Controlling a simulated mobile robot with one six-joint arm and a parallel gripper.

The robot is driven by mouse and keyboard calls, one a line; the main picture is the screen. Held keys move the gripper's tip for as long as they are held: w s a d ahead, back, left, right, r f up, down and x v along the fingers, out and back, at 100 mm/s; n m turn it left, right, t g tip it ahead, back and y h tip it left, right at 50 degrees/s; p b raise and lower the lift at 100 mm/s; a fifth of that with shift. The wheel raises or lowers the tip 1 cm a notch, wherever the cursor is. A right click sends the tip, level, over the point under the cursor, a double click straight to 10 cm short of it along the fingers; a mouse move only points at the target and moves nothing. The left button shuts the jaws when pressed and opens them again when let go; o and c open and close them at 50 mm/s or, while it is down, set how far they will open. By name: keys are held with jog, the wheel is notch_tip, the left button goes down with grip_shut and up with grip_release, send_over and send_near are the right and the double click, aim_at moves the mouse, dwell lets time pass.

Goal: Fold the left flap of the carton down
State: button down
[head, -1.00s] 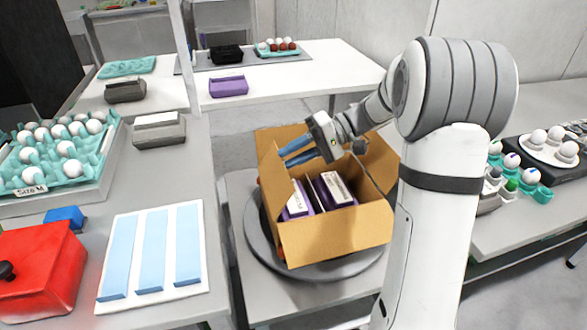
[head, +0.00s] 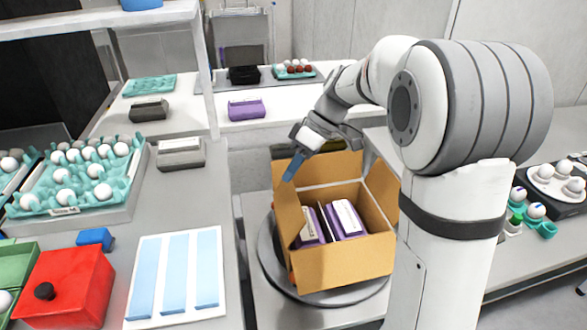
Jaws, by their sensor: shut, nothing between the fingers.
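The open brown carton (head: 347,262) stands on a round grey turntable in the middle of the head view. Its left flap (head: 288,215) stands up along the left side. The right flap (head: 383,188) also stands up, leaning outward. Purple boxes with white labels (head: 346,217) sit inside the carton. My gripper (head: 293,166) is shut and empty, with its blue fingers together at the top of the left flap. Whether the fingertips touch the flap, I cannot tell. My gripper's wrist hangs over the carton's back left corner.
The turntable (head: 268,262) rests on a grey bench. To the left, a table holds light blue strips on a white sheet (head: 134,318), a red box (head: 75,290) and a teal egg tray (head: 40,203). My arm fills the right side.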

notch_tip(320, 180, up, 5)
jog(key=a+n+t+h+p, duration=0.1)
jog(key=n+t+h+p, duration=0.15)
jog(key=n, duration=0.35)
jog(key=n+h, duration=0.1)
send_over(292, 201)
jog(key=a, duration=0.4)
notch_tip(292, 201, down, 9)
jog(key=d, duration=0.1)
jog(key=d+f, duration=0.1)
jog(key=d+f+p, duration=0.1)
jog(key=shift+w+d+g, duration=0.1)
jog(key=shift+d+g, duration=0.15)
jog(key=shift+d+f, duration=0.15)
jog(key=shift+d, duration=0.1)
jog(key=shift+f+b, duration=0.15)
jog(key=shift+b, duration=0.2)
